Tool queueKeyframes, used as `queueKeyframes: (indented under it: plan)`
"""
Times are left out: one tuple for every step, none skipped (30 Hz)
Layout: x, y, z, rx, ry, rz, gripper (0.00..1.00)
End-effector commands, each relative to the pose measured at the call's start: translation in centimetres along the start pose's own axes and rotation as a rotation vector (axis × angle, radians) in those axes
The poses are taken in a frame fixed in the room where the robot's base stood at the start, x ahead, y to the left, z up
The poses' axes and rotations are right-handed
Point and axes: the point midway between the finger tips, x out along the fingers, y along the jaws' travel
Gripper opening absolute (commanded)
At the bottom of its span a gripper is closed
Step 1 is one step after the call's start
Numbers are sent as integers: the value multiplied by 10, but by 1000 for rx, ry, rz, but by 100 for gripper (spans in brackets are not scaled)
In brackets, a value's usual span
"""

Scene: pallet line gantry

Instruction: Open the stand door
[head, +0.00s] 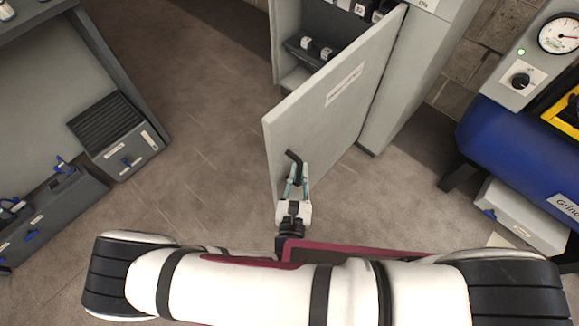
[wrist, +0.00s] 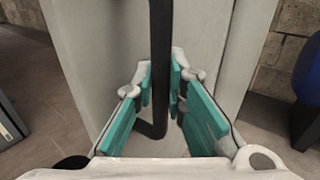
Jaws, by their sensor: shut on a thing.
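The stand door (head: 335,100) is a light grey panel with a white label, standing swung out from its grey cabinet in the head view. Its dark handle (head: 293,157) is near the door's free edge. My gripper (head: 297,180) is at the handle, with its fingers on either side of it. In the wrist view the black handle bar (wrist: 159,60) runs upright between the teal finger pads (wrist: 160,100), and my gripper is shut on it. The door face (wrist: 105,50) fills the background behind the bar.
Shelves inside the cabinet (head: 305,50) hold small items. A blue machine (head: 500,140) with a gauge stands at the right. A grey bench (head: 60,80) with drawers is at the left. The floor (head: 200,120) between bench and door is clear.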

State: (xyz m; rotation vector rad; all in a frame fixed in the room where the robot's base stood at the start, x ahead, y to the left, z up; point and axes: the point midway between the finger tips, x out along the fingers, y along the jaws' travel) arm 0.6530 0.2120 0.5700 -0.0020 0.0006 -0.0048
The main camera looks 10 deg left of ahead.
Motion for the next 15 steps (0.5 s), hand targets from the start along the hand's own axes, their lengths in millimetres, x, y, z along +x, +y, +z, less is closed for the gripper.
queueKeyframes:
  plan:
    - [-1,-2,0,2,1,0,0]
    - [-2,-3,0,2,1,0,0]
    - [-2,-4,0,3,1,-1,0]
    - [-2,-4,0,3,1,-1,0]
    - [-2,-5,0,3,1,-1,0]
    - [-2,-5,0,3,1,-1,0]
    - [-2,-5,0,3,1,-1,0]
    - [-2,-5,0,3,1,-2,0]
    - [-2,-5,0,3,1,-2,0]
    - [-2,-5,0,3,1,-2,0]
    - [-2,-5,0,3,1,-2,0]
    - [-2,-6,0,3,1,-3,0]
    - [-2,-6,0,3,1,-3,0]
    - [-2,-6,0,3,1,-3,0]
    - [-2,-6,0,2,1,-3,0]
